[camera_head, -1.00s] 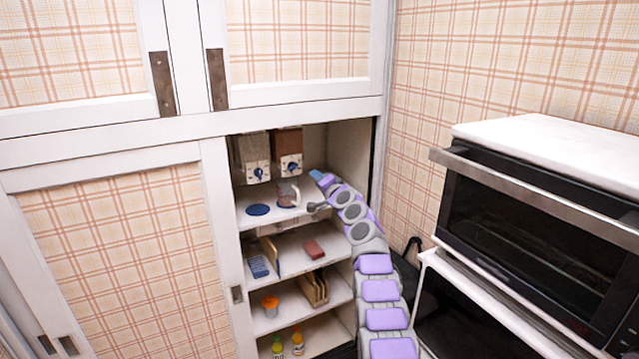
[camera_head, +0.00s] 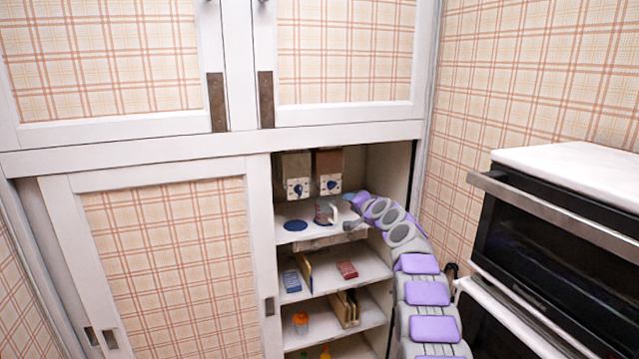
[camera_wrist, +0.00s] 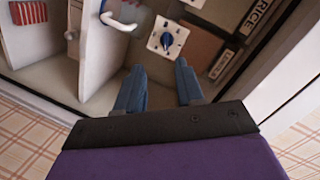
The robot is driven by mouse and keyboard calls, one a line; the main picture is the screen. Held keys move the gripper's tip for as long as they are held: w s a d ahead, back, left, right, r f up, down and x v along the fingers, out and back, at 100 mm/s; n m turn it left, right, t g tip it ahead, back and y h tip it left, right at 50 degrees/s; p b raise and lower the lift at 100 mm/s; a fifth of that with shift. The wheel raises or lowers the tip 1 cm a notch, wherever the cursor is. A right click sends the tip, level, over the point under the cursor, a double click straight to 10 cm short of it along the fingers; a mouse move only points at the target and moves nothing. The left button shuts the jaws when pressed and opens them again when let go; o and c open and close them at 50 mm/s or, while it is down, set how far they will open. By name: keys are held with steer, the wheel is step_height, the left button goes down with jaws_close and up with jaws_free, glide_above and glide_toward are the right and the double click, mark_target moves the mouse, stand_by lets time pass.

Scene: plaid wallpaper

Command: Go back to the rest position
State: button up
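My gripper (camera_wrist: 158,88) is open in the wrist view. Its two blue fingers are spread apart with nothing between them. In the head view my gripper (camera_head: 352,203) is at the upper open shelf (camera_head: 305,238) of the cupboard, close to a grey mug-like item (camera_head: 325,212); I cannot tell whether they touch. My purple and grey arm reaches in from the lower right. The wrist view shows a dispenser with a blue knob (camera_wrist: 165,38) beyond the fingertips and a white curved handle (camera_wrist: 118,22) to the left.
Two dispensers (camera_head: 297,172) hang above the shelf, with a blue disc (camera_head: 296,225) below. Lower shelves hold a red box (camera_head: 347,270), an orange item (camera_head: 300,320) and other goods. A sliding door (camera_head: 170,265) stands left. An oven (camera_head: 560,250) stands close on the right.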

steer(key=s+a+n+g, duration=0.1)
steer(key=s+a+g, duration=0.15)
steer(key=s, duration=0.55)
steer(key=s+a+n+g, duration=0.1)
steer(key=s+n+g, duration=0.15)
steer(key=s, duration=0.45)
steer(key=s+d+f+n+g+h, duration=0.1)
steer(key=s+f+g+h, duration=0.1)
steer(key=s, duration=1.9)
steer(key=s+d+f+n+g+h, duration=0.1)
steer(key=s+f+g, duration=0.4)
steer(key=s, duration=1.5)
steer(key=s+d+f+n+g+h, duration=0.2)
steer(key=s+d+f+g, duration=0.1)
steer(key=s, duration=1.8)
steer(key=shift+s+f+g+h, duration=0.3)
steer(key=shift+f+g, duration=0.3)
steer(key=shift+g, duration=0.1)
steer(key=shift+o, duration=0.2)
